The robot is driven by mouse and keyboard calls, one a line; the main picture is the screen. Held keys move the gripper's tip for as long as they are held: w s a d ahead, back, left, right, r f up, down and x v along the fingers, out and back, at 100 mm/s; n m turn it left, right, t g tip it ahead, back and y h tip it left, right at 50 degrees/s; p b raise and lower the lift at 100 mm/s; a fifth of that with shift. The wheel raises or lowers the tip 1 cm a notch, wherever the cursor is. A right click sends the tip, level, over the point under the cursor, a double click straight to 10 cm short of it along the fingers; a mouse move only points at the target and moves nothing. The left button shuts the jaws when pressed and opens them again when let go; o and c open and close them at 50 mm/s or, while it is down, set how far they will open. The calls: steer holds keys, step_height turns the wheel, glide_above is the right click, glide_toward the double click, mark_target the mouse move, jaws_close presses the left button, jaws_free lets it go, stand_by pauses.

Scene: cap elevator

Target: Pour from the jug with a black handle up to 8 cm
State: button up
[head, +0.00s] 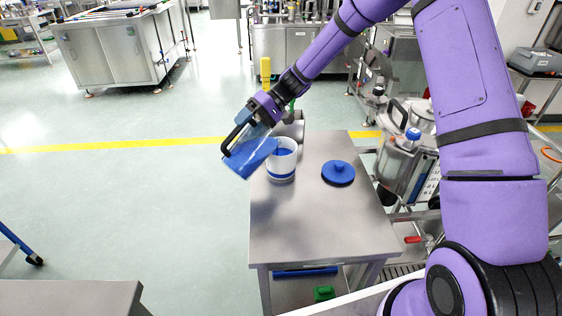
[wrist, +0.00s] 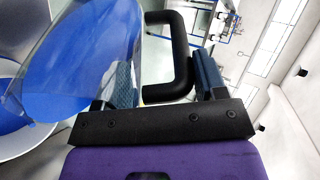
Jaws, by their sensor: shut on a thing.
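My gripper (head: 250,124) is shut on the black handle of a clear jug (head: 250,155) holding blue liquid. The jug is strongly tilted beside and partly in front of a white container (head: 282,172) with a blue band, which stands upright on the steel table. The wrist view shows my gripper (wrist: 165,78) with its fingers around the black handle (wrist: 181,60) and the clear jug (wrist: 95,65) to the left. Blue shows inside the white container at the wrist view's left edge. I cannot tell whether liquid is flowing, nor its exact level.
A blue round lid with a knob (head: 338,174) lies on the steel table (head: 325,225), right of the container. The table's front half is clear. A metal vessel (head: 405,150) on a stand is close to the table's right side. Open floor lies to the left.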

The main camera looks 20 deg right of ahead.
steer(key=shift+w+d+r+y, duration=0.15)
steer(key=shift+w+d+y, duration=0.05)
steer(key=shift+d+y, duration=0.3)
stand_by(3.5)
steer(key=shift+s+a+h, duration=0.2)
steer(key=shift+a+h, duration=0.2)
steer(key=shift+a, duration=0.2)
stand_by(0.5)
steer(key=shift+a+h, duration=0.1)
steer(key=shift+h, duration=0.2)
stand_by(0.4)
steer(key=shift+s+a+r+t+h, duration=0.2)
steer(key=shift+s+a+t+h, duration=0.2)
steer(key=shift+a+h, duration=0.3)
steer(key=shift+s+a+r+t+h, duration=0.15)
steer(key=shift+t+h, duration=0.1)
steer(key=shift+h, duration=0.3)
steer(key=shift+a+r+t+h, duration=0.15)
steer(key=shift+t+h, duration=0.1)
steer(key=shift+h, duration=0.3)
steer(key=shift+f, duration=0.1)
